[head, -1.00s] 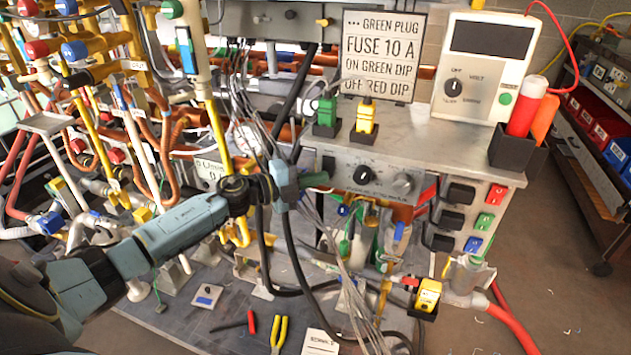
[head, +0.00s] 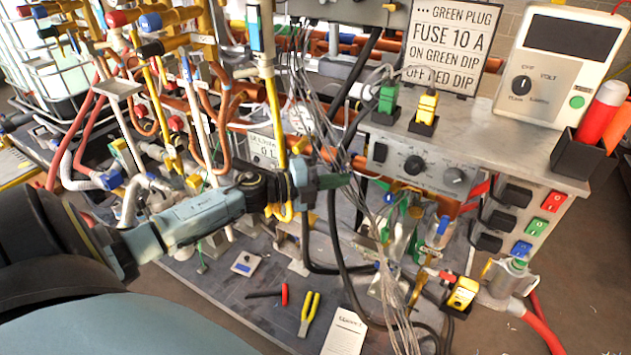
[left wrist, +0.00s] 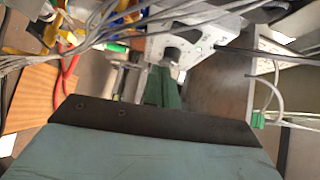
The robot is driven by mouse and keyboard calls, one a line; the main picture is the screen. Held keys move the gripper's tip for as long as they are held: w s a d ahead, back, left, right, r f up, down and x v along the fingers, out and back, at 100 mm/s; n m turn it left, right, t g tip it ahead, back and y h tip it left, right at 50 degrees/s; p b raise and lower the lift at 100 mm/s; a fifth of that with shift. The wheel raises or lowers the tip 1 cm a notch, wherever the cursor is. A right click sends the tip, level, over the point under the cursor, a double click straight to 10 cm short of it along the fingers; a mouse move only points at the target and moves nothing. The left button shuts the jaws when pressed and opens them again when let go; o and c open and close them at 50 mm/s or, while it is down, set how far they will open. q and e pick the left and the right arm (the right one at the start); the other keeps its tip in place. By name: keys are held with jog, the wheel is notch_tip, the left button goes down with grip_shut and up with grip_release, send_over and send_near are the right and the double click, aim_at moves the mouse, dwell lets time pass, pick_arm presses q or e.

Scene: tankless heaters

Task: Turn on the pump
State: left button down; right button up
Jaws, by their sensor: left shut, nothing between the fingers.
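My left gripper (head: 336,181) is in the middle of the head view, its green fingers shut and empty. It is left of a grey control panel (head: 393,178) with two round knobs, and loose grey wires hang beside its tips. The fingers also show in the left wrist view (left wrist: 160,86), below a perforated metal plate (left wrist: 195,42). A red switch (head: 554,201), a green switch (head: 537,226) and a blue switch (head: 521,250) sit on the bench's right side panel. I cannot tell which part is the pump. My right gripper is not in view.
Pipes with coloured valves crowd the left. A sign (head: 450,45) and a white meter (head: 562,62) stand on the bench. Yellow-handled pliers (head: 309,314) lie on the lower surface. Black cables and grey wires hang close to my left gripper. Floor is open at the right.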

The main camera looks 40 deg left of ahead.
pick_arm(q)
jog(key=v, duration=0.4)
jog(key=shift+s+a+f, duration=0.2)
jog(key=shift+s+f, duration=0.05)
jog(key=shift+s, duration=0.05)
dwell(0.4)
